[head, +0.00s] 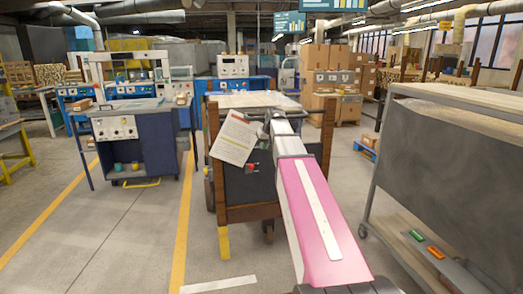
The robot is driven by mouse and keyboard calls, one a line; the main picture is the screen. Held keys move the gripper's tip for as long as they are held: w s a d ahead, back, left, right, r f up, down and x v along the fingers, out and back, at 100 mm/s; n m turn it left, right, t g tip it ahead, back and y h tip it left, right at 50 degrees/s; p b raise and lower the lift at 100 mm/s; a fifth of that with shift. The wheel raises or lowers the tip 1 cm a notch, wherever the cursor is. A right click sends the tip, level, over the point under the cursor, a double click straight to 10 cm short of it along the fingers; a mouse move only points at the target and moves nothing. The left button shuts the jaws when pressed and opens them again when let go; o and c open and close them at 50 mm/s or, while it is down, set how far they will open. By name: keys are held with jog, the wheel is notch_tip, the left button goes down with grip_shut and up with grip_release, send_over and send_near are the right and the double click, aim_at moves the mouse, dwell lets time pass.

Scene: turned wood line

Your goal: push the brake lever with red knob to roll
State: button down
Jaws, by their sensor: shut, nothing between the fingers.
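A wheeled cart (250,213) with brown wooden corner posts and a dark front panel stands ahead of me in the head view. A small red knob (250,167) shows on that panel, just below a white printed sheet (235,138). The brake lever's shaft and any roll marking are too small to make out. My pink and grey arm reaches forward over the right part of the cart front. My gripper (266,132) is shut and empty, small and partly hidden at the arm's far end. It appears above and slightly right of the knob; I cannot tell the depth gap.
A grey-panelled shelf cart (460,150) stands close on the right, with a green and an orange item on its lower shelf. A blue machine cart (135,140) stands at left. Stacked cartons (325,60) are behind. Floor at front left is clear, with yellow lines.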

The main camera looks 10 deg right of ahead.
jog(key=a+x, duration=0.1)
jog(key=x, duration=1.1)
jog(key=shift+s, duration=0.25)
jog(key=shift+s+a, duration=0.1)
jog(key=shift+s+f+t, duration=0.3)
jog(key=shift+f, duration=0.2)
notch_tip(320, 180, down, 11)
jog(key=s+t, duration=0.2)
jog(key=t, duration=0.3)
jog(key=shift+s+f+n+t, duration=0.15)
jog(key=shift+f+n+t, duration=0.05)
jog(key=shift+n+t, duration=0.1)
jog(key=shift+r, duration=0.2)
